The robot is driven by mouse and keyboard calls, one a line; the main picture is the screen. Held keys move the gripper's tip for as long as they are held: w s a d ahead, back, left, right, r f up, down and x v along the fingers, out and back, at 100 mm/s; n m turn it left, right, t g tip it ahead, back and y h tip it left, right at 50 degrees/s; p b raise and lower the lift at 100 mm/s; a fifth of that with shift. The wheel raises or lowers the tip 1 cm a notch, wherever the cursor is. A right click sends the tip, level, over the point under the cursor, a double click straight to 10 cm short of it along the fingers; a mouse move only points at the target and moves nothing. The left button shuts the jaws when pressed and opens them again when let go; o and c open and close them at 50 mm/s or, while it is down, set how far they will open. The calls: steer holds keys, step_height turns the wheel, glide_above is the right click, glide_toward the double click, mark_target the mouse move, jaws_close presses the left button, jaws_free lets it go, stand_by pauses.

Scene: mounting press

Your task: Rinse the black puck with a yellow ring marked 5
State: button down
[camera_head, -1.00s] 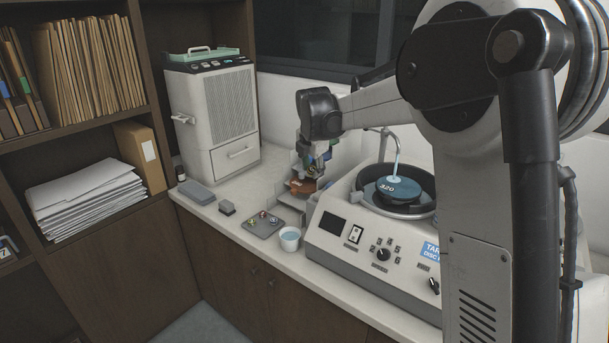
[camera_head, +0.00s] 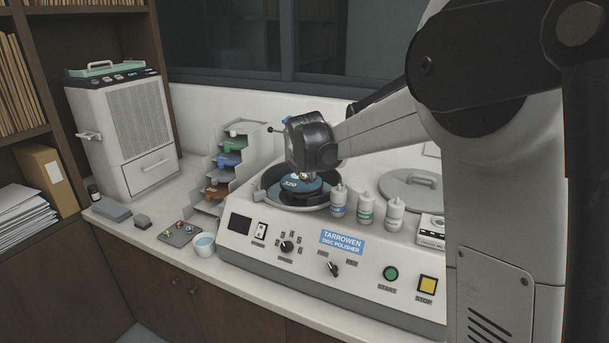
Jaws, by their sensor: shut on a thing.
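My gripper (camera_head: 305,178) points down over the polisher's blue disc marked 320 (camera_head: 290,184). It is shut on a small puck, mostly hidden by the fingers; a yellowish bit shows at its edge. I cannot read a number on it, nor tell whether it touches the disc. The water spout that stands over the disc is hidden behind my wrist. A white cup of bluish water (camera_head: 204,244) stands on the counter left of the polisher.
A grey tray (camera_head: 178,234) holds small coloured pucks. A stepped rack (camera_head: 222,168) with coloured discs stands behind it. Several bottles (camera_head: 365,210) and a round lid (camera_head: 410,188) sit right of the bowl. The polisher's front panel has start (camera_head: 391,273) and stop (camera_head: 427,285) buttons.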

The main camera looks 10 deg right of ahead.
steer(key=shift+w+d+f+b, duration=0.15)
steer(key=shift+w+f, duration=0.4)
steer(key=shift+w, duration=1.55)
steer(key=shift+w+d+f+b, duration=0.15)
steer(key=shift+w+f, duration=0.35)
steer(key=shift+w, duration=1.6)
steer(key=shift+w+d+f+b, duration=0.15)
steer(key=shift+w+f, duration=0.4)
steer(key=shift+w, duration=1.55)
steer(key=shift+s+a+r+b, duration=0.15)
steer(key=shift+s+a+r, duration=0.05)
steer(key=shift+s, duration=0.95)
steer(key=shift+s+a+r+b, duration=0.1)
steer(key=shift+s+a+r, duration=0.15)
steer(key=shift+s, duration=0.9)
steer(key=shift+s+a+r+b, duration=0.15)
steer(key=shift+s+r, duration=0.05)
steer(key=shift+s, duration=0.95)
steer(key=p+v, duration=0.1)
steer(key=v, duration=0.2)
steer(key=p+v, duration=0.1)
steer(key=v, duration=0.1)
steer(key=shift+r, duration=0.5)
steer(key=shift+p, duration=0.3)
